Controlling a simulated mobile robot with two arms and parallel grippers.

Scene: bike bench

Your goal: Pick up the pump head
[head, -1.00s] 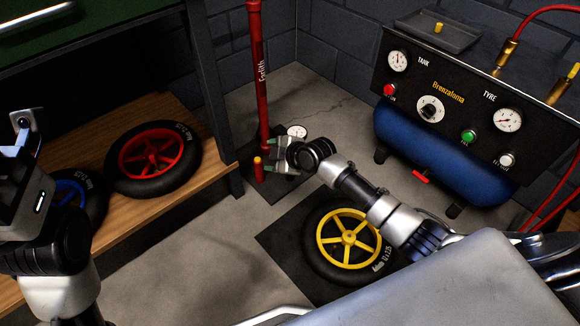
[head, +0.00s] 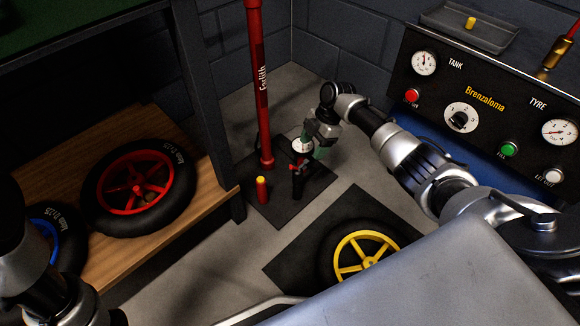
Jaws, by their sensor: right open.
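A small red cylinder with a yellow top (head: 262,190), which looks like the pump head, stands upright on a dark mat (head: 285,213) beside the tall red pump tube (head: 258,90). My right gripper (head: 308,158) is open, with greenish fingertips pointing down. It is above the right part of the mat, to the right of the red cylinder and apart from it. A white round gauge (head: 299,145) and a black stand-like part (head: 298,184) show at the gripper, partly hidden by it. My left gripper is outside the view; only dark arm parts show at lower left.
A wheel with a yellow rim (head: 347,270) lies on another dark mat (head: 290,264) in front. Wheels with red (head: 155,182) and blue (head: 53,240) rims are on the wooden shelf (head: 215,183) at left. A compressor panel (head: 485,85) stands at right. Bare floor shows between the mats.

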